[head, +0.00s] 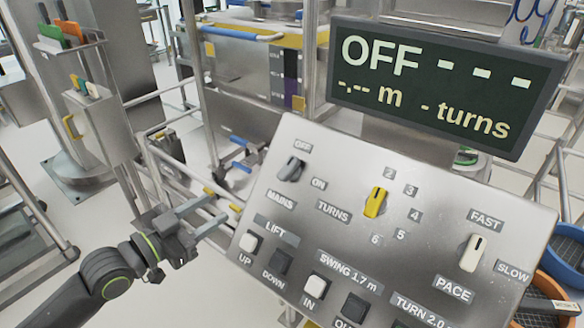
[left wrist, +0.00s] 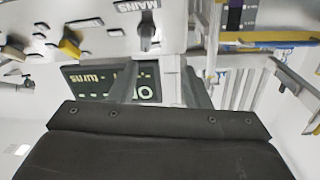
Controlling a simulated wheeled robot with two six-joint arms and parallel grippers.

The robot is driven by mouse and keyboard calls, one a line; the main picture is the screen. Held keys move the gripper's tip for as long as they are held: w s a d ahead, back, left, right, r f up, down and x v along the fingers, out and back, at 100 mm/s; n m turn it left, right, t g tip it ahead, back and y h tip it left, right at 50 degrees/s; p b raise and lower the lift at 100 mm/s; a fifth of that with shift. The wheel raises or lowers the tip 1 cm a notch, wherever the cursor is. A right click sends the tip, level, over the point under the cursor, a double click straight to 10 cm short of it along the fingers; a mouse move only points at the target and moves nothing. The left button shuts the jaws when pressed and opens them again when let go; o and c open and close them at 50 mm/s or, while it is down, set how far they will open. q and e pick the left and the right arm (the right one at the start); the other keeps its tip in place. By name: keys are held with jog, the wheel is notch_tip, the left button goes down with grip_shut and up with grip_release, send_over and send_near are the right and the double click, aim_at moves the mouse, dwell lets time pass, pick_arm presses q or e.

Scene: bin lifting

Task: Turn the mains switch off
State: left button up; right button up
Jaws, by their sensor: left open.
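The mains switch (head: 290,169) is a grey knob at the upper left of the sloped metal panel. Its pointer leans up toward the OFF label (head: 300,147), with the ON label (head: 318,184) at its lower right. The dark display (head: 440,85) reads OFF with dashes. My left gripper (head: 220,210) is open and empty, left of the panel's edge, below and left of the switch and apart from it. In the left wrist view, where the panel appears upside down, the switch (left wrist: 147,36) shows above the gripper fingers (left wrist: 166,75). My right gripper is not in view.
The panel also carries a yellow turns knob (head: 375,202), a white pace knob (head: 472,252) and several push buttons, such as the UP button (head: 250,243). Metal rails and posts stand behind and left of the panel. Orange and blue bins (head: 545,290) are at the right.

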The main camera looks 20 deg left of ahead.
pick_arm(q)
jog(key=d+r+m+h, duration=0.1)
jog(key=d+r, duration=0.1)
jog(key=p, duration=0.2)
send_near(285, 169)
jog(key=x, duration=0.9)
